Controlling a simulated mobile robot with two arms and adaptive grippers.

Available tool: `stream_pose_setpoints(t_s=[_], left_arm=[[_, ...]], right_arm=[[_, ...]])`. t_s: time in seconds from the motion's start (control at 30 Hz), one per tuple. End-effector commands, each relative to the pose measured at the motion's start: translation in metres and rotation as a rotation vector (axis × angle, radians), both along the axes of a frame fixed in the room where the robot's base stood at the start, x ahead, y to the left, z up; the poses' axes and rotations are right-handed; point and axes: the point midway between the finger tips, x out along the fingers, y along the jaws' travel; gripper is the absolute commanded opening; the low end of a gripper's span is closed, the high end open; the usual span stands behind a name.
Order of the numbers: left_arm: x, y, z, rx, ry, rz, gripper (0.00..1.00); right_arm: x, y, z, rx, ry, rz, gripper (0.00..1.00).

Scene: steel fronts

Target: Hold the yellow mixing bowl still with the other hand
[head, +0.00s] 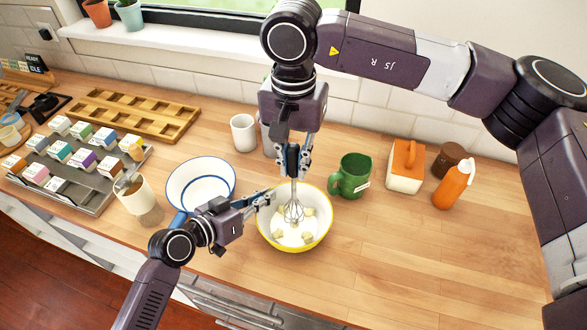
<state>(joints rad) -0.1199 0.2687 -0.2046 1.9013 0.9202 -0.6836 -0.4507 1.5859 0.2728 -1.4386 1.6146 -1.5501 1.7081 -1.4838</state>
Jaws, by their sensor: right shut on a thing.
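The yellow mixing bowl (325,232) stands on the wooden counter, with a yellow rim and a white inside. Several pale chunks (307,237) lie in it. My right gripper (294,168) is above the bowl, pointing down, shut on the handle of a wire whisk (293,211). The whisk's wire head is inside the bowl. My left gripper (268,198) reaches in from the left to the bowl's left rim. Its fingertips overlap the rim in this view, and I cannot tell whether they grip it.
A white bowl with a blue rim (200,170) stands close left of my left gripper. A green mug (355,175) is just right of the yellow bowl. An orange-and-white box (405,178) and an orange bottle (453,187) stand farther right. The front right counter is clear.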

Motion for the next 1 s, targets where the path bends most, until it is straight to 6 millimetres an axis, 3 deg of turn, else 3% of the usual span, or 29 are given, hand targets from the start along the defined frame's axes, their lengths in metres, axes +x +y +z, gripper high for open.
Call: stream_pose_setpoints(t_s=[0.6, 1.0], left_arm=[[-0.002, 0.0, -0.006, 0.006, 0.01, -0.003, 0.0], [-0.002, 0.0, -0.005, 0.007, 0.009, -0.003, 0.0]], right_arm=[[0.001, 0.0, 0.049, 0.002, -0.002, -0.001, 0.0], [0.0, 0.0, 0.056, 0.001, 0.0, 0.0, 0.0]])
